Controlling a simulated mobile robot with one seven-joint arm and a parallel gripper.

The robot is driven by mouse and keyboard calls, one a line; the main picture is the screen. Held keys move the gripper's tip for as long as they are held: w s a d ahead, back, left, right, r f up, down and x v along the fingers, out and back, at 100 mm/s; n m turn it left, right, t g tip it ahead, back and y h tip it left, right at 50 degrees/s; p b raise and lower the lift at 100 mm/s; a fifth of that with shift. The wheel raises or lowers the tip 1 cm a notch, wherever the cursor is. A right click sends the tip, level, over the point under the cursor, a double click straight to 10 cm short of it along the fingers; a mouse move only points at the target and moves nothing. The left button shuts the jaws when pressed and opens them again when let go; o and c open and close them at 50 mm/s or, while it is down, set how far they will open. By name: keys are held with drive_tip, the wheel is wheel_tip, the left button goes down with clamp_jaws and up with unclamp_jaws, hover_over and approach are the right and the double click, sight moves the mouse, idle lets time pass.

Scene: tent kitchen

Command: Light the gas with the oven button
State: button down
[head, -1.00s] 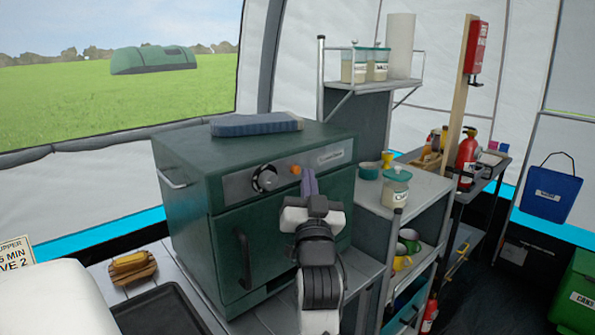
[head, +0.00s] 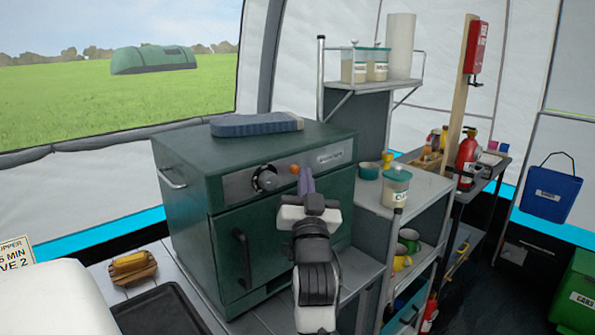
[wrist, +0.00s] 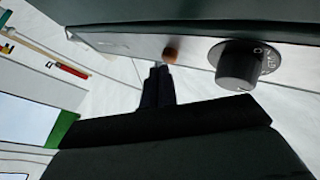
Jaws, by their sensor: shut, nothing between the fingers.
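The green oven (head: 190,180) has a grey control panel with a black knob (head: 266,179) and a small orange button (head: 294,169) to the knob's right. In the wrist view the button (wrist: 171,56) and the knob (wrist: 238,66) show on the same metal strip. My gripper (head: 306,182) is shut and empty, its purple-grey fingers in front of the panel just right of and below the button. In the wrist view its fingertips (wrist: 158,68) are close to the button, slightly to its left and below. I cannot tell whether they touch the panel.
The oven door handle (head: 242,258) sticks out below the panel. Shelves with a labelled jar (head: 396,188) stand close on the right. A black tray (head: 160,310) is at the front left.

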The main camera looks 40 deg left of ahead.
drive_tip(key=shift+a, duration=0.4)
idle(0.3)
drive_tip(key=shift+d, duration=0.85)
drive_tip(key=d, duration=0.5)
drive_tip(key=shift+s, duration=0.25)
idle(0.7)
